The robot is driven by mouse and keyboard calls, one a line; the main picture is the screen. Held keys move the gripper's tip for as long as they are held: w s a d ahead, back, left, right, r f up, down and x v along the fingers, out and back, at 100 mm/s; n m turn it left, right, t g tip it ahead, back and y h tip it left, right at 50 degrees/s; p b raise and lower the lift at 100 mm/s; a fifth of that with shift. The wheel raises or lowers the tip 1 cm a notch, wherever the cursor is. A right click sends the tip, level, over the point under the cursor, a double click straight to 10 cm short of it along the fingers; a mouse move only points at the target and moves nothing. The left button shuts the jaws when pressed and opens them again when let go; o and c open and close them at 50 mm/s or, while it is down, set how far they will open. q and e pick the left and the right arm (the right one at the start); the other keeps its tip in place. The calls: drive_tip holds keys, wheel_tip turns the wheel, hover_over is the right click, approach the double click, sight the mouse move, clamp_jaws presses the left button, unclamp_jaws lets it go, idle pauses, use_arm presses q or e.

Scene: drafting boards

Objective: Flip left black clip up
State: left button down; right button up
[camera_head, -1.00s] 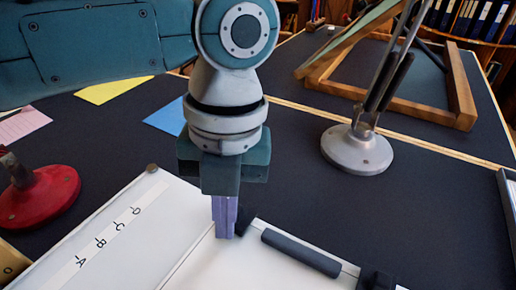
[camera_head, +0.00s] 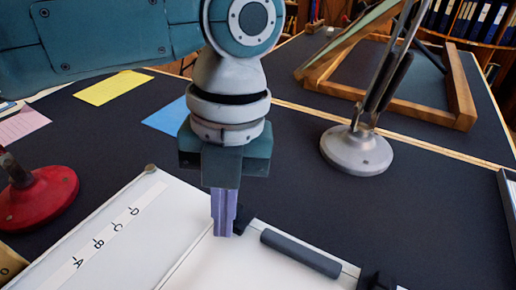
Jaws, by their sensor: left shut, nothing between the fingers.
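My left gripper (camera_head: 224,232) points straight down at the far edge of the white drafting board, its purple fingers shut together with nothing between them. The left black clip (camera_head: 243,220) is small and dark and sits at the board's far edge, just right of the fingertips. The fingers hide part of it, and I cannot tell if they touch it. A second black clip (camera_head: 378,280) is at the lower right, partly cut off by the frame. A dark bar (camera_head: 300,253) lies along the board edge between the two clips. My right gripper is not in view.
The white drafting board (camera_head: 200,262) fills the bottom, with a strip lettered A to D (camera_head: 97,248). A red lamp base (camera_head: 38,197) stands left, a grey lamp base (camera_head: 356,150) right. Yellow paper (camera_head: 113,87) and blue paper (camera_head: 167,116) lie behind. Dark tabletop (camera_head: 420,215) at right is clear.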

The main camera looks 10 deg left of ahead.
sight(245, 209)
use_arm(q)
drive_tip(key=shift+t+h, duration=0.5)
drive_tip(key=shift+t, duration=0.4)
drive_tip(key=w, duration=0.1)
drive_tip(key=w+d, duration=0.1)
drive_tip(key=w+r, duration=0.1)
drive_tip(key=shift+w+d, duration=0.3)
drive_tip(key=shift+w, duration=0.05)
drive_tip(key=shift+r+p, duration=0.45)
drive_tip(key=shift+p, duration=0.2)
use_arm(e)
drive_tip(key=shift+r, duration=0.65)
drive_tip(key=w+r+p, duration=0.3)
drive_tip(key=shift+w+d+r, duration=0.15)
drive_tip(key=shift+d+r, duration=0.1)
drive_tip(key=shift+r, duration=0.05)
use_arm(q)
drive_tip(key=r+p, duration=0.4)
drive_tip(key=r, duration=0.1)
drive_tip(key=shift+a+r, duration=0.2)
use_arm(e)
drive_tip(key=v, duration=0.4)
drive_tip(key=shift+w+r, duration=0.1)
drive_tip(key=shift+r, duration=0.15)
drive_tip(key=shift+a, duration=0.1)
